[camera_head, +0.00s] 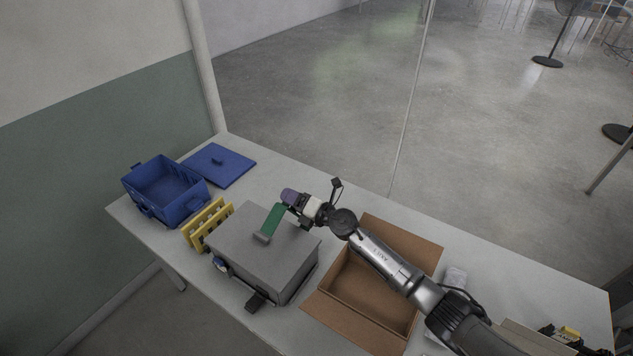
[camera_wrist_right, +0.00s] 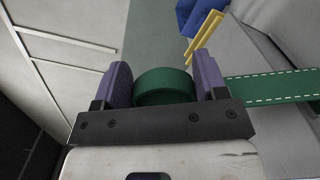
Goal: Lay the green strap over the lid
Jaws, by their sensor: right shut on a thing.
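The grey box with its grey lid (camera_head: 255,230) stands on the table in the head view. A flat, white-stitched length of the strap (camera_wrist_right: 275,88) shows at the right there. The gripper is above the lid's far side. My left gripper is out of view.
A yellow rack (camera_head: 207,224) and an open blue crate (camera_head: 163,190) stand left of the box. A blue lid (camera_head: 218,164) lies behind the crate. An open cardboard box (camera_head: 362,290) is at the right, under my right arm. The table (camera_head: 270,178) is bare behind the grey box.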

